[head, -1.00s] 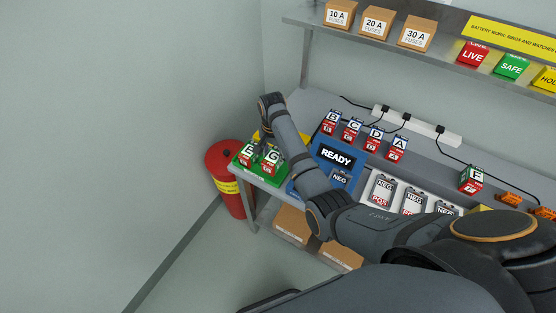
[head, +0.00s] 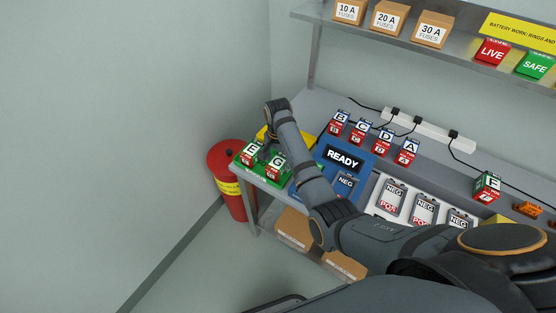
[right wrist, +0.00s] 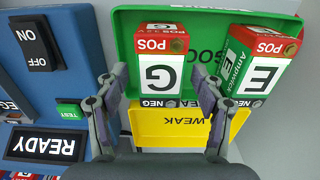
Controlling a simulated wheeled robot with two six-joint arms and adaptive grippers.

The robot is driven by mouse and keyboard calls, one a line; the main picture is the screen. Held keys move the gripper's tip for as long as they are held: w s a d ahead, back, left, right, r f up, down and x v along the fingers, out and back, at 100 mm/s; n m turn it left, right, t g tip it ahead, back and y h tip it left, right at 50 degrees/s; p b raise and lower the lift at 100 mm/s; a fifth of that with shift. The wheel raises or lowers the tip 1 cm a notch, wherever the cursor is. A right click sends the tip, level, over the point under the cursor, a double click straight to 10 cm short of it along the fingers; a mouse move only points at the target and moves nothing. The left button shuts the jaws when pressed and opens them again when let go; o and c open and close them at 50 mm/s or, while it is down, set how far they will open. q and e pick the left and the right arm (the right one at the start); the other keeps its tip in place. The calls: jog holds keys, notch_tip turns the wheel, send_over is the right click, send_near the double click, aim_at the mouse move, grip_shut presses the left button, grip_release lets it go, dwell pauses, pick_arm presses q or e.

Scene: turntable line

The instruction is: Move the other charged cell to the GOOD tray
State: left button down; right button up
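The green GOOD tray (right wrist: 122,45) holds two red-and-green cells, G (right wrist: 158,73) and E (right wrist: 263,74). E leans at an angle to G in the right wrist view. In the head view the pair, E (head: 252,151) and G (head: 278,164), is at the bench's left end. My right gripper (right wrist: 162,88) is open, with a finger on each side of G and gaps between them and the cell. Cell F (head: 488,186) stands farther right on the bench. Blue-and-red cells B (head: 339,122), C (head: 361,131), D (head: 384,142) and A (head: 409,150) stand in a row. My left gripper is not in view.
The yellow WEAK tray (right wrist: 172,125) adjoins the green tray. A blue tester (right wrist: 85,70) with a READY display is beside them. White NEG/POS bays (head: 408,210) lie to the right. A red bin (head: 230,165) stands beyond the bench's left end.

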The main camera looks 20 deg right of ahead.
aim_at(278, 161)
notch_tip(278, 161, up, 6)
jog(key=shift+w+r+b, duration=0.1)
jog(key=shift+r+b, duration=0.15)
jog(key=shift+b, duration=0.05)
notch_tip(278, 161, up, 6)
jog(key=p, duration=0.3)
jog(key=shift+p, duration=0.4)
jog(key=shift+f, duration=0.1)
